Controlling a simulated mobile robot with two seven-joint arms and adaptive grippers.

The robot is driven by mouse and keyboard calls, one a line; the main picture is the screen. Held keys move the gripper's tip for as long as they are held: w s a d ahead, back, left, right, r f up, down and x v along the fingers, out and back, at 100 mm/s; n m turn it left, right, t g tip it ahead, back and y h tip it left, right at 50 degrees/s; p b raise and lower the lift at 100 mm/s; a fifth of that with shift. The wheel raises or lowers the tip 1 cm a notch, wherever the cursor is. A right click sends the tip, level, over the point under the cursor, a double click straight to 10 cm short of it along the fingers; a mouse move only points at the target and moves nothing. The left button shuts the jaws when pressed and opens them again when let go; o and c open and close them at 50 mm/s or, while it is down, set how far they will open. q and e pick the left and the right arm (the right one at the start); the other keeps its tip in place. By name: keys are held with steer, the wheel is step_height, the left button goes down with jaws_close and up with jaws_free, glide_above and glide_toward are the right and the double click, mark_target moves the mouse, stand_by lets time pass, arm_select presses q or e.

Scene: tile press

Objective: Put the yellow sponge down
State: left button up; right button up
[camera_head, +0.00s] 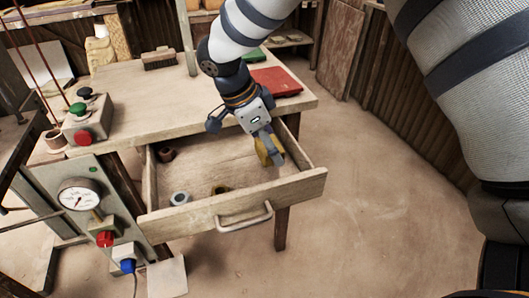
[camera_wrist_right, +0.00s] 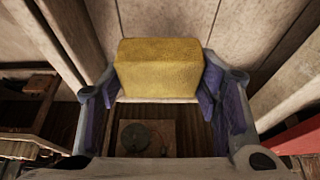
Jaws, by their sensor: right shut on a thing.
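The yellow sponge (camera_head: 264,153) is between the fingers of my right gripper (camera_head: 270,148), at the right end of the open wooden drawer (camera_head: 300,188). In the right wrist view, the sponge (camera_wrist_right: 158,70) is a yellow block, with the purple-padded fingers of the right gripper (camera_wrist_right: 160,92) on its two sides. Whether the sponge touches the drawer floor cannot be told. My left gripper is not in view.
The drawer holds a pale roll (camera_head: 180,198) and small brown things; its middle floor is clear. On the bench (camera_head: 140,95) are a brush (camera_head: 159,58), a red flat thing (camera_head: 276,81) and a button box (camera_head: 87,127). A gauge panel (camera_head: 78,197) stands left of the drawer.

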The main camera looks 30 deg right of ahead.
steer(key=shift+w+d+f, duration=0.1)
steer(key=shift+d+f, duration=0.1)
steer(key=shift+f, duration=0.8)
steer(key=shift+w+d+f, duration=0.1)
steer(key=shift+d+f, duration=0.1)
steer(key=shift+f, duration=0.75)
steer(key=shift+f, duration=0.1)
steer(key=o, duration=1)
steer(key=shift+o, duration=0.2)
steer(key=s+v, duration=0.1)
steer(key=v, duration=1.1)
steer(key=shift+w, duration=0.45)
